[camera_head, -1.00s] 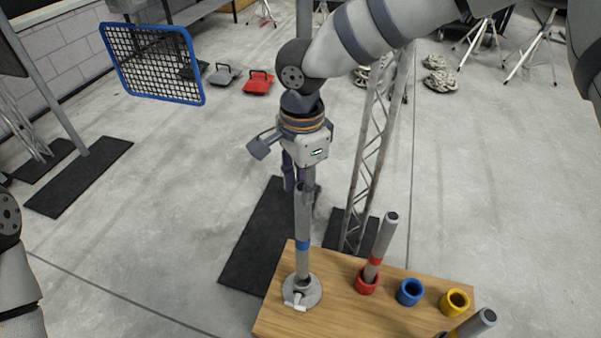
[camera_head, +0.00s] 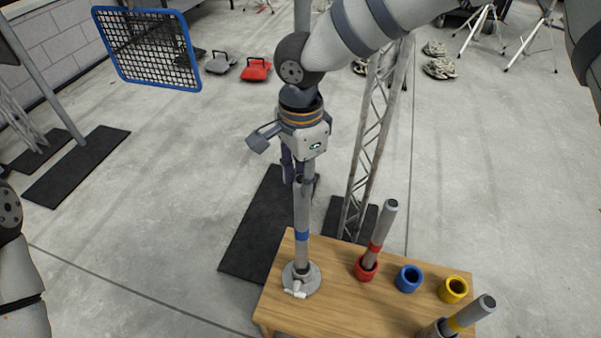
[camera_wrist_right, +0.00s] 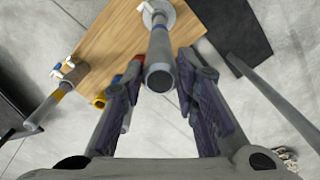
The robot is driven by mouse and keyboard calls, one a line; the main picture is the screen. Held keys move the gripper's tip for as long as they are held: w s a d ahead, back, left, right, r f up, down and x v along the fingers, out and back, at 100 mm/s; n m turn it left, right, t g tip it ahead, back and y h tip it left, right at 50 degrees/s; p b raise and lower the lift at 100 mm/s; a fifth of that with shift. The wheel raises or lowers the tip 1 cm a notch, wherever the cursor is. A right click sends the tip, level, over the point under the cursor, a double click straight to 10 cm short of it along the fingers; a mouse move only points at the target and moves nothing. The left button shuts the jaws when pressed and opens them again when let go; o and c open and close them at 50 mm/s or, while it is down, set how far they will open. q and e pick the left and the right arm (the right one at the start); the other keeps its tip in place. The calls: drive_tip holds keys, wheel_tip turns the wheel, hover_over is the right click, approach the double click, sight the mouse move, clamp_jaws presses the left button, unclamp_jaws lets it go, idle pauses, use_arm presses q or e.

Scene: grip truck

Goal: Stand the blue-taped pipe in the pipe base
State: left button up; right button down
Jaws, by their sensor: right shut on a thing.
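The blue-taped pipe (camera_head: 302,212) is grey with a blue band and stands about upright. Its lower end meets the collar of the round grey pipe base (camera_head: 313,283) on the wooden table; how deep it sits I cannot tell. The base has a small white handle at its front. My right gripper (camera_head: 302,182) is shut on the pipe's upper end from above. In the right wrist view the pipe's open top (camera_wrist_right: 159,78) lies between the fingers (camera_wrist_right: 160,72), with the base (camera_wrist_right: 170,18) beyond it. My left gripper is out of view.
On the wooden table (camera_head: 340,303), a red-taped pipe (camera_head: 382,230) leans in a red cup. Beside it are a blue cup (camera_head: 409,279) and a yellow cup (camera_head: 454,290). A yellow-taped pipe (camera_head: 470,313) tilts at the front right. A lattice truss (camera_head: 372,150) stands behind.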

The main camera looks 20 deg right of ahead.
sight(301, 207)
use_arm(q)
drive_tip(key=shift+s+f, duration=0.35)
use_arm(e)
drive_tip(key=shift+f, duration=1.6)
use_arm(q)
drive_tip(key=shift+b, duration=0.3)
use_arm(e)
drive_tip(key=shift+f, duration=0.15)
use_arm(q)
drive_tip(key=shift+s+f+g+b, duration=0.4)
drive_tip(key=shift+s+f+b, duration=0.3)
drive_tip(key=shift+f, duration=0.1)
use_arm(e)
drive_tip(key=shift+f, duration=2.75)
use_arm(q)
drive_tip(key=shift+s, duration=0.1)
use_arm(e)
drive_tip(key=c, duration=1.2)
unclamp_jaws()
wheel_tip(301, 207, up, 12)
